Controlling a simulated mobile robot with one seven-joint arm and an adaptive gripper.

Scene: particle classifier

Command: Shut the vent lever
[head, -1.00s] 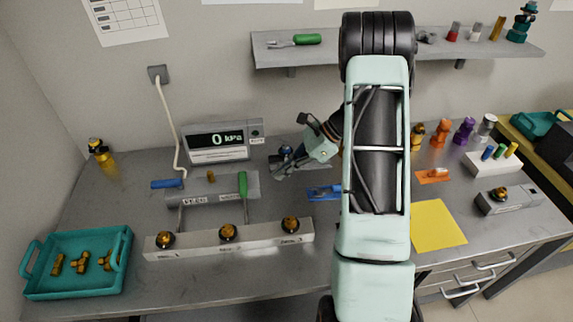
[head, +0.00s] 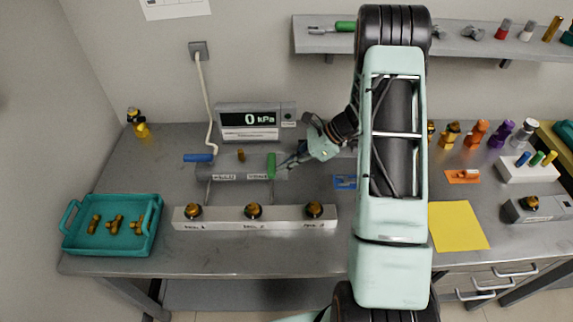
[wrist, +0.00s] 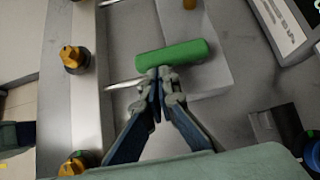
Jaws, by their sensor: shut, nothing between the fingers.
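The vent lever is the green handle (head: 271,165) at the right end of the grey manifold (head: 226,172), which stands on the bench. In the head view the green handle points up and down in the picture, across the manifold. In the wrist view the green handle (wrist: 173,57) lies just beyond my fingertips. My gripper (head: 285,165) is shut and empty, with its tips close to the right side of the green handle. In the wrist view the closed fingertips (wrist: 160,73) are at the handle's near edge; I cannot tell whether they touch it.
A blue handle (head: 198,157) is at the manifold's left end. The gauge display (head: 250,134) behind reads 0 kPa. A white rail with several brass knobs (head: 253,211) lies in front. A teal tray (head: 72,236) stands at left, a yellow sheet (head: 459,226) at right.

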